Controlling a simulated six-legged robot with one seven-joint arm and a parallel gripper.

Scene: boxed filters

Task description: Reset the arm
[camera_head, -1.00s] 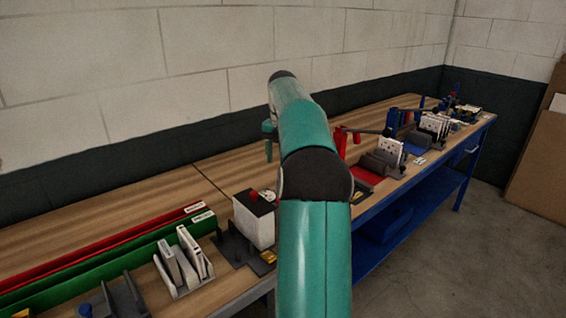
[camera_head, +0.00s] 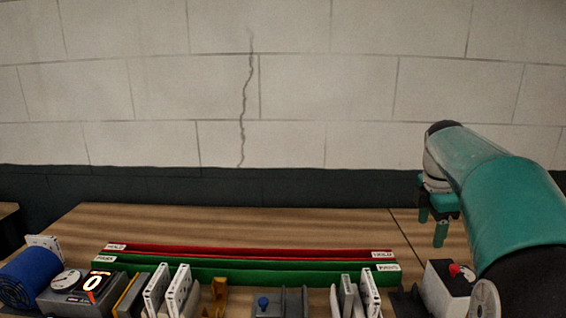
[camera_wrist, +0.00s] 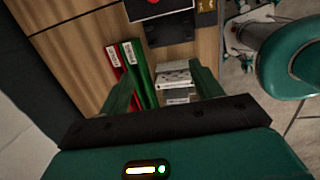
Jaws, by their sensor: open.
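My gripper (camera_head: 436,228) is at the right of the head view, above the workbench (camera_head: 230,219), with its fingers pointing down and apart. My teal arm comes in from the right edge. In the wrist view my gripper (camera_wrist: 165,88) is open, with nothing between its fingers. Below it show the ends of a red bin (camera_wrist: 114,57) and a green bin (camera_wrist: 136,62), and white filter boxes (camera_wrist: 174,74) in a grey holder. The bins lie some way beneath the fingertips.
The red bin (camera_head: 250,250) and green bin (camera_head: 240,270) run along the bench. A scale (camera_head: 85,287) and blue roll (camera_head: 28,277) stand at left. A cracked block wall (camera_head: 300,90) rises behind.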

